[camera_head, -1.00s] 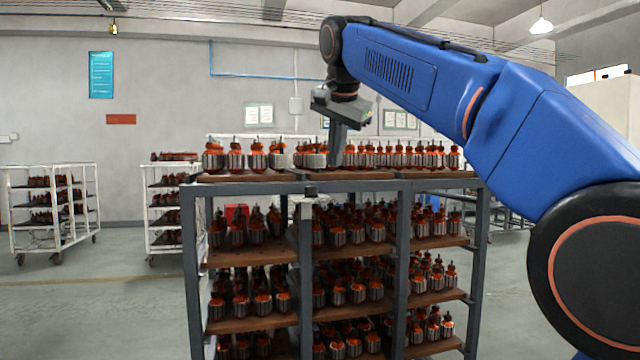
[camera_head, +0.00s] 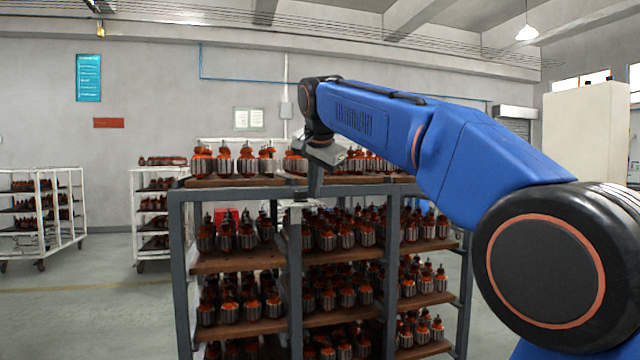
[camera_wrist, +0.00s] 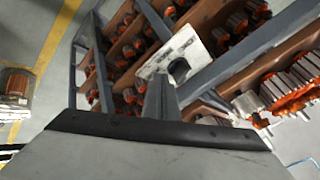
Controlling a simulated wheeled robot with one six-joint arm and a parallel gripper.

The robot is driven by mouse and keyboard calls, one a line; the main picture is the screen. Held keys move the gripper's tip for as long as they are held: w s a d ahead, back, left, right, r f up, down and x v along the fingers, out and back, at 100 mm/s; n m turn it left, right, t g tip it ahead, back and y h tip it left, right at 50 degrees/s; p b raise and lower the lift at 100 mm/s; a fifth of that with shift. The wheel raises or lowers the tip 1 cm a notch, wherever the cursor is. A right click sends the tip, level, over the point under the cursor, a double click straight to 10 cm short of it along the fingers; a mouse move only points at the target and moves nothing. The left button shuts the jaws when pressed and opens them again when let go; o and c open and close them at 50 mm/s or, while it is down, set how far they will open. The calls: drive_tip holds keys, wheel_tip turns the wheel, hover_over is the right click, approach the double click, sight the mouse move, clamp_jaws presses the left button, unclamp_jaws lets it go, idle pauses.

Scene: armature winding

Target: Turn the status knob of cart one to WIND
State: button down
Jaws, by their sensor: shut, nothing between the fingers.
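The grey steel cart (camera_head: 179,260) stands in front of me, its wooden shelves full of armatures. A pale plate (camera_wrist: 190,52) with a dark round status knob (camera_wrist: 179,69) is fixed to a front post of the cart, near the top. The plate's markings and the knob's setting are too small to read. My gripper (camera_head: 315,190) points down in front of the cart's top rail and hides the knob in the head view. In the wrist view my gripper (camera_wrist: 160,82) is shut and empty, its tips just beside the knob. I cannot tell whether they touch it.
Armatures (camera_head: 223,160) stand on the cart's top shelf, close behind my gripper. White trolleys (camera_head: 137,215) with more armatures stand at the left. The floor (camera_head: 90,310) to the left of the cart is clear.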

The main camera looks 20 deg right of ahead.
drive_tip(key=shift+w+a, duration=0.5)
drive_tip(key=shift+w, duration=0.3)
